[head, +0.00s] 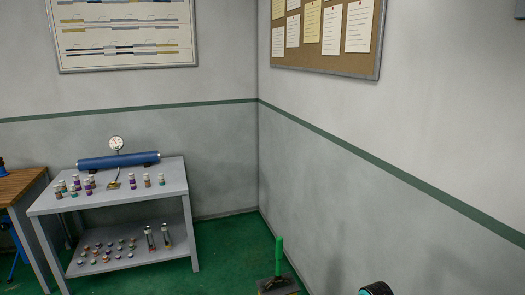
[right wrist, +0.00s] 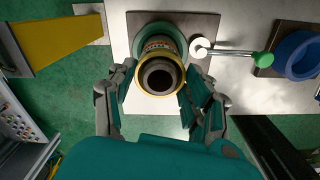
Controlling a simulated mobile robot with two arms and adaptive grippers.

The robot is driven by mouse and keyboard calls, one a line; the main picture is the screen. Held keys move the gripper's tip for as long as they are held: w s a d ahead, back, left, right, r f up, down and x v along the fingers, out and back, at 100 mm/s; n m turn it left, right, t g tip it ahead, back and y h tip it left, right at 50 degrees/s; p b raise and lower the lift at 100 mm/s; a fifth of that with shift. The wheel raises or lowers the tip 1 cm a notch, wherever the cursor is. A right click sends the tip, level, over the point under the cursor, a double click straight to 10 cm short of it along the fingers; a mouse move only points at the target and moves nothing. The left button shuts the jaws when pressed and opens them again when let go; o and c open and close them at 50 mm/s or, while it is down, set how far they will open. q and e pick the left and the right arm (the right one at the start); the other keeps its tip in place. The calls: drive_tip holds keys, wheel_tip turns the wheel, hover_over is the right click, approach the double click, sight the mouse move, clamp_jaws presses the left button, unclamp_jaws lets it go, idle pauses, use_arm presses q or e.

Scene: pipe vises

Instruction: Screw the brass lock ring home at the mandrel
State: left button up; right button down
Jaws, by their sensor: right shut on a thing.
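In the right wrist view, the brass lock ring (right wrist: 158,94) shows as a yellow rim around the hollow, dark-centred end of the mandrel (right wrist: 160,62). A green collar (right wrist: 137,38) lies behind it against a dark plate. My right gripper (right wrist: 157,82) has a finger on each side of the ring and is shut on it. The thread and how far the ring sits along the mandrel cannot be told. My left gripper is in neither view. The head view does not show the ring.
A green-handled lever (right wrist: 245,54) and a blue ring (right wrist: 296,55) stand right of the mandrel. A yellow bar (right wrist: 62,42) is at left. In the head view, a grey table (head: 110,197) holds a blue cylinder (head: 118,160) and small bottles. Walls close the right side.

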drive_tip(key=shift+w+r+m+p, duration=0.1)
drive_tip(key=shift+m+p, duration=0.2)
drive_tip(key=shift+m, duration=0.2)
drive_tip(key=m, duration=0.3)
drive_tip(key=shift+m, duration=0.3)
drive_tip(key=m, duration=0.3)
drive_tip(key=c, duration=0.8)
unclamp_jaws()
drive_tip(key=shift+o, duration=0.2)
